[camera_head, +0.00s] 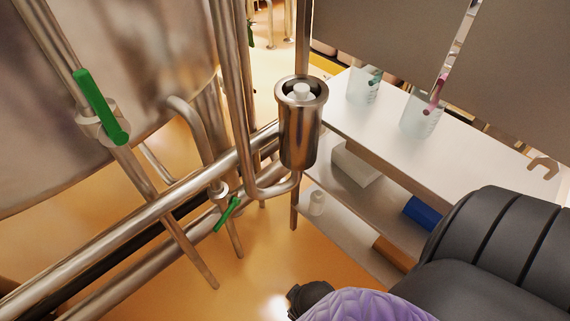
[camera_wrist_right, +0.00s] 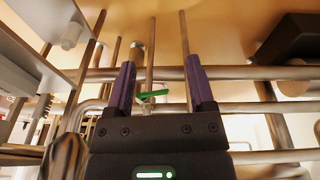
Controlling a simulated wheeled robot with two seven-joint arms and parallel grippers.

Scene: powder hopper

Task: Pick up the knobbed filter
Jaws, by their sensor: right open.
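A white piece with a raised round knob (camera_head: 301,92), which looks like the knobbed filter, sits inside the mouth of the steel hopper cup (camera_head: 299,135) in the head view. The hopper is upright on the pipework, and its rim surrounds the white piece. My right gripper (camera_wrist_right: 160,68) is open and empty in the right wrist view, with its two purple fingers apart. Pipes and a green valve handle (camera_wrist_right: 153,94) show behind the fingers. In the head view my right arm is at the bottom right, below the hopper; its fingertips are not visible. My left gripper is not in view.
Right of the hopper is a white table (camera_head: 400,145) with two beakers (camera_head: 362,86) (camera_head: 422,115). Its lower shelf holds a small white cylindrical piece (camera_head: 317,203), a pale box (camera_head: 356,165) and a blue item (camera_head: 423,213). Steel pipes (camera_head: 130,240) and a large tank (camera_head: 110,60) fill the left.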

